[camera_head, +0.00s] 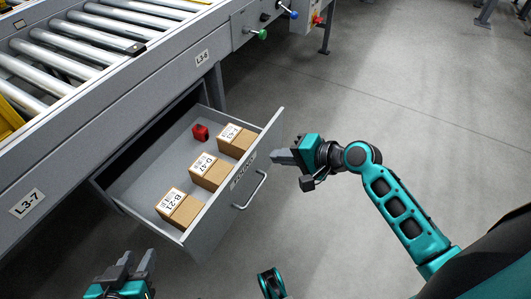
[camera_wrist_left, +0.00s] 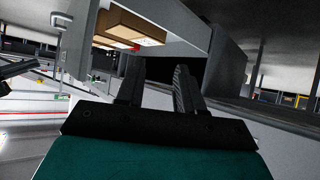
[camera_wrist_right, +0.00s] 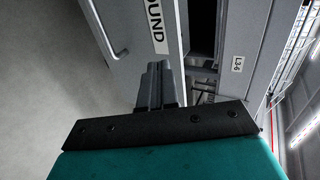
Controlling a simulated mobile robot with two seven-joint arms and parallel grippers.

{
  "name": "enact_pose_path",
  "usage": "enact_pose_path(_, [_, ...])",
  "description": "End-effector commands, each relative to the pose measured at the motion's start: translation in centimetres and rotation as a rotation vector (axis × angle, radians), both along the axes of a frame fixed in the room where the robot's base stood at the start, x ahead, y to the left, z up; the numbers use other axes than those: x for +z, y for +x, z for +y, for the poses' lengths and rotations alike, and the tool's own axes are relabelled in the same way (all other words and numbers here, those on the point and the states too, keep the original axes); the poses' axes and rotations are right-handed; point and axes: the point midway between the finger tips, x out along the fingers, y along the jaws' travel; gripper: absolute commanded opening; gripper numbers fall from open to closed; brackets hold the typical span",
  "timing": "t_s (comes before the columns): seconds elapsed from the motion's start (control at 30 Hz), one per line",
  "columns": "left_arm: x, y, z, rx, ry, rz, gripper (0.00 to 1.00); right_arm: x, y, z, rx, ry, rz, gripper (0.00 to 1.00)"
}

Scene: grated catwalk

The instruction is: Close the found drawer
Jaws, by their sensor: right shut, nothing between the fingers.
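The grey drawer (camera_head: 205,238) is pulled out from under the conveyor.
Inside the drawer are three labelled cardboard boxes (camera_head: 209,171) along the front and a small red object (camera_head: 201,132). The floor (camera_head: 400,90) to the right is clear.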

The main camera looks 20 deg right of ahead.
Motion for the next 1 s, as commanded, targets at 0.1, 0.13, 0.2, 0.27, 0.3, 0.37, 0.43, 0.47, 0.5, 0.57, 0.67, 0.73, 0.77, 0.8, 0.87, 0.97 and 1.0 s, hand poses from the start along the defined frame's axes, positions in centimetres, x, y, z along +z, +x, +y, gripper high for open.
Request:
enact_pose_path(0.1, [-0.5, 0.0, -0.3, -0.002, -0.006, 0.006, 0.37, -0.3, 1.7, 1.3, 0.0, 0.002, -0.005, 0.0])
enact_pose_path(0.13, [-0.5, 0.1, -0.4, -0.002, -0.009, 0.004, 0.37, -0.3, 2.0, 1.6, 0.0, 0.002, -0.005, 0.0])
enact_pose_path(0.2, [-0.4, 0.1, -0.6, -0.001, -0.014, 0.001, 0.37, -0.4, 2.6, 2.0, 0.0, 0.001, -0.002, 0.0])
enact_pose_path(0.27, [-0.3, 0.2, -0.7, -0.001, -0.019, -0.002, 0.37, -0.3, 3.0, 2.4, 0.001, 0.001, 0.0, 0.0])
enact_pose_path(0.3, [-0.2, 0.2, -0.8, -0.002, -0.02, -0.004, 0.37, -0.3, 3.2, 2.5, 0.0, 0.0, 0.0, 0.0])
enact_pose_path(0.37, [-0.1, 0.3, -0.8, -0.003, -0.021, -0.005, 0.37, -0.3, 3.3, 2.6, 0.0, -0.001, -0.001, 0.0])
enact_pose_path(0.43, [-0.1, 0.3, -0.9, -0.003, -0.021, -0.004, 0.37, -0.2, 3.4, 2.7, 0.0, 0.0, 0.0, 0.0])
enact_pose_path(0.47, [-0.1, 0.3, -0.9, -0.003, -0.021, -0.003, 0.37, -0.2, 3.5, 2.7, 0.0, 0.0, 0.0, 0.0])
enact_pose_path(0.5, [-0.1, 0.3, -0.8, -0.004, -0.021, -0.002, 0.37, -0.2, 3.5, 2.7, 0.0, -0.001, 0.001, 0.0])
enact_pose_path(0.57, [-0.1, 0.3, -0.8, -0.003, -0.02, -0.002, 0.37, -0.2, 3.4, 2.7, 0.0, -0.001, 0.001, 0.0])
enact_pose_path(0.67, [-0.2, 0.3, -0.8, -0.003, -0.019, -0.002, 0.37, -0.2, 3.4, 2.7, 0.0, -0.001, 0.001, 0.0])
enact_pose_path(0.73, [-0.2, 0.3, -0.8, -0.003, -0.019, -0.002, 0.37, -0.2, 3.4, 2.7, 0.0, -0.001, 0.001, 0.0])
enact_pose_path(0.77, [-0.2, 0.3, -0.8, -0.002, -0.018, -0.001, 0.37, -0.2, 3.5, 2.7, 0.0, -0.001, 0.001, 0.0])
enact_pose_path(0.8, [-0.2, 0.3, -0.8, -0.002, -0.018, -0.001, 0.37, -0.2, 3.5, 2.8, 0.0, 0.0, 0.0, 0.0])
enact_pose_path(0.87, [-0.1, 0.3, -0.7, -0.002, -0.017, -0.002, 0.37, -0.1, 3.7, 2.9, 0.0, 0.0, 0.0, 0.0])
enact_pose_path(0.97, [0.1, 0.3, -0.6, -0.001, -0.015, -0.005, 0.37, -0.1, 4.4, 3.5, 0.0, 0.0, 0.0, 0.0])
enact_pose_path(1.0, [0.2, 0.4, -0.5, 0.001, -0.014, -0.006, 0.37, 0.0, 4.9, 3.8, 0.0, 0.0, -0.001, 0.0])
